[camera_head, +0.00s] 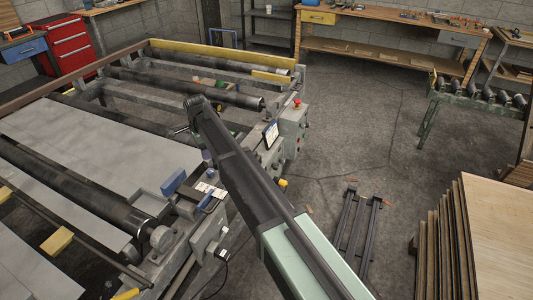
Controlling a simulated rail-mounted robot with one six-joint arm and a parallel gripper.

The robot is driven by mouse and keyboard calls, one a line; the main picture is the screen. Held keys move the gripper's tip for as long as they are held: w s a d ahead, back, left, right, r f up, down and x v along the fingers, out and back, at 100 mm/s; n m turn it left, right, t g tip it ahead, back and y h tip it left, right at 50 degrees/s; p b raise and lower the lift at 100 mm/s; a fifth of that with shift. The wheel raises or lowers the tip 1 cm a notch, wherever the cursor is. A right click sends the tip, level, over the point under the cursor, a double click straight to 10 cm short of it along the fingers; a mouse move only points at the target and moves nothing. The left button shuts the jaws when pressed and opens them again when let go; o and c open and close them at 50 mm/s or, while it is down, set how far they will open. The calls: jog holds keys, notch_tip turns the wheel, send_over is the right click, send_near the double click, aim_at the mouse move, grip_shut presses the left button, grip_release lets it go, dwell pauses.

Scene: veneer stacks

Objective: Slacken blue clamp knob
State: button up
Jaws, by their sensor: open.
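My arm reaches from the bottom of the view toward the roller machine. My gripper (181,130) is small and dark at its far end, open, partly hidden by the arm, over the machine's near rail. Nothing shows between its fingers. A small dark-blue knob-like part (207,157) stands on the rail just left of the arm, apart from the gripper. A larger blue block (174,181) and a blue-handled item (211,198) lie nearer. I cannot tell for sure which blue part is the clamp knob.
The roller machine (150,215) holds grey sheets and dark rollers. A control box (292,128) with a red button and a tablet (271,134) stand right of the arm. Veneer stacks (497,235) are at right.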

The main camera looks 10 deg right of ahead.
aim_at(210, 170)
jog(key=f+m+b, duration=0.1)
jog(key=f+b, duration=0.2)
jog(key=f+m+b, duration=0.1)
jog(key=f+b, duration=0.7)
jog(key=shift+w+d+m, duration=0.1)
jog(key=shift+d+m, duration=0.15)
jog(key=shift+m, duration=0.15)
jog(key=shift+r, duration=0.1)
jog(key=c, duration=0.9)
